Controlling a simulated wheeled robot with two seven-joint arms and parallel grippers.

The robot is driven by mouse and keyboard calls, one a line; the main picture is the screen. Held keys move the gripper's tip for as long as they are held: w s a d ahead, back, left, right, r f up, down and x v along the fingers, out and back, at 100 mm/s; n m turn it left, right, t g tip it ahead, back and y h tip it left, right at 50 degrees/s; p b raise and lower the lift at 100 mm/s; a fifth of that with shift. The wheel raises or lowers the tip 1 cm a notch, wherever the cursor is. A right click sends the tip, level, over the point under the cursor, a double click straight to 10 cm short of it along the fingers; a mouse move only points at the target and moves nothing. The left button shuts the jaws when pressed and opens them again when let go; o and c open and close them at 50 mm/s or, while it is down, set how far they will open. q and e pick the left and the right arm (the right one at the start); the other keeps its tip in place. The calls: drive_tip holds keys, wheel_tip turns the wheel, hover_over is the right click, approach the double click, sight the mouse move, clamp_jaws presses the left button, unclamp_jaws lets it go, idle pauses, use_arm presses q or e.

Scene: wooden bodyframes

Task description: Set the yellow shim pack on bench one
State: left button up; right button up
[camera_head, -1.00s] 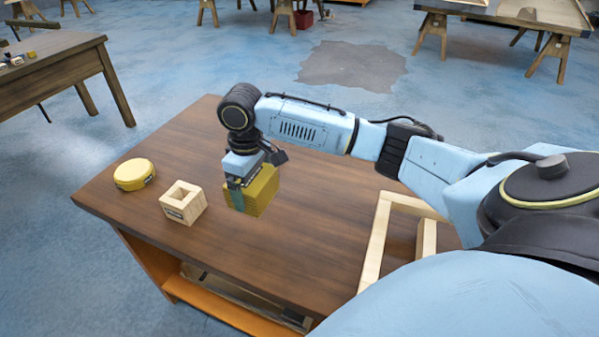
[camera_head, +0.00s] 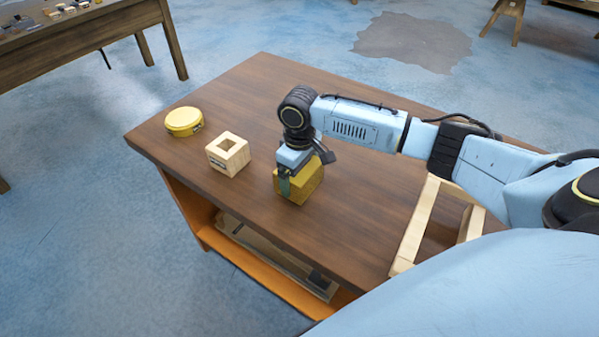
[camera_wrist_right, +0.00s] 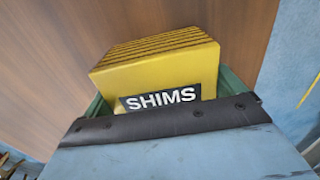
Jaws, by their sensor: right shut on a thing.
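The yellow shim pack (camera_head: 306,184) is a block in my right gripper (camera_head: 287,187), over the brown wooden bench (camera_head: 250,215) in the head view. The gripper points down and is shut on it. The pack's lower side looks at or very close to the bench top; I cannot tell if it touches. In the right wrist view the pack (camera_wrist_right: 165,70) shows its SHIMS label and layered edge, with green fingers (camera_wrist_right: 165,98) at both sides. My left gripper is not in view.
A wooden block with a square hole (camera_head: 228,155) and a round yellow tin (camera_head: 184,121) stand left of the pack. A pale wooden frame (camera_head: 417,222) lies to the right. Bare bench top lies behind and in front. Another table (camera_head: 80,45) stands at upper left.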

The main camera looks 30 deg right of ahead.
drive_tip(key=o, duration=0.9)
drive_tip(key=shift+f, duration=0.15)
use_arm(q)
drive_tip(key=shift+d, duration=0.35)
use_arm(e)
wheel_tip(320, 180, up, 12)
drive_tip(key=shift+f+p, duration=0.25)
drive_tip(key=shift+p, duration=0.85)
drive_tip(key=shift+r, duration=0.45)
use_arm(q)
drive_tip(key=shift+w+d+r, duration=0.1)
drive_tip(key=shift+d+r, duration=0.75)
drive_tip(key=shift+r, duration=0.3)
